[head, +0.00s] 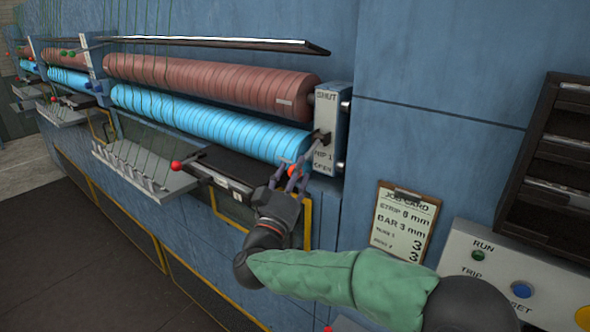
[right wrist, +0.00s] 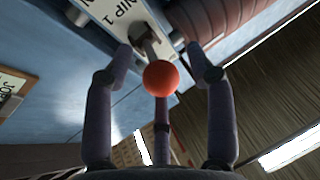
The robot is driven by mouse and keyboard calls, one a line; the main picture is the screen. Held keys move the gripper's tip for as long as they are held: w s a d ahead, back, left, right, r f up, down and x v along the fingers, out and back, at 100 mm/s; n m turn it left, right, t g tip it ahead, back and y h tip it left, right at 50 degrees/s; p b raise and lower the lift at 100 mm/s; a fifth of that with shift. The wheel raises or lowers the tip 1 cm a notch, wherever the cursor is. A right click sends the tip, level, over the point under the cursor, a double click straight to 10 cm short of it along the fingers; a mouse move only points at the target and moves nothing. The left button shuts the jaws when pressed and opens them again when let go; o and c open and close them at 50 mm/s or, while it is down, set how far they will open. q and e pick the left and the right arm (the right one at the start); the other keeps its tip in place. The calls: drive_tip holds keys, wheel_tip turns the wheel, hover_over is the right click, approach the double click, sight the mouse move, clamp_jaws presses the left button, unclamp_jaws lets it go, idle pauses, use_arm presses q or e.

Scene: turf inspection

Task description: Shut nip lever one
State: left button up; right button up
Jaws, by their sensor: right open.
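The plate reads SHUT at the top and OPEN at the bottom. The lever slants down and left, its knob about level with the OPEN mark. My right gripper (head: 290,180) is open around the knob. In the right wrist view the red knob (right wrist: 161,78) lies between the spread fingers, and the plate (right wrist: 115,25) is just beyond. I cannot tell whether any finger touches the knob. My left gripper is not in view.
The blue roller (head: 210,122) and brown roller (head: 210,85) run left from the plate. A job card (head: 403,222) and a control panel (head: 520,275) are at the right.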

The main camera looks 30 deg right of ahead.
drive_tip(key=shift+w+d+r, duration=0.1)
drive_tip(key=shift+w+d, duration=0.05)
drive_tip(key=shift+d, duration=0.05)
clamp_jaws()
drive_tip(key=shift+r, duration=0.15)
idle(0.6)
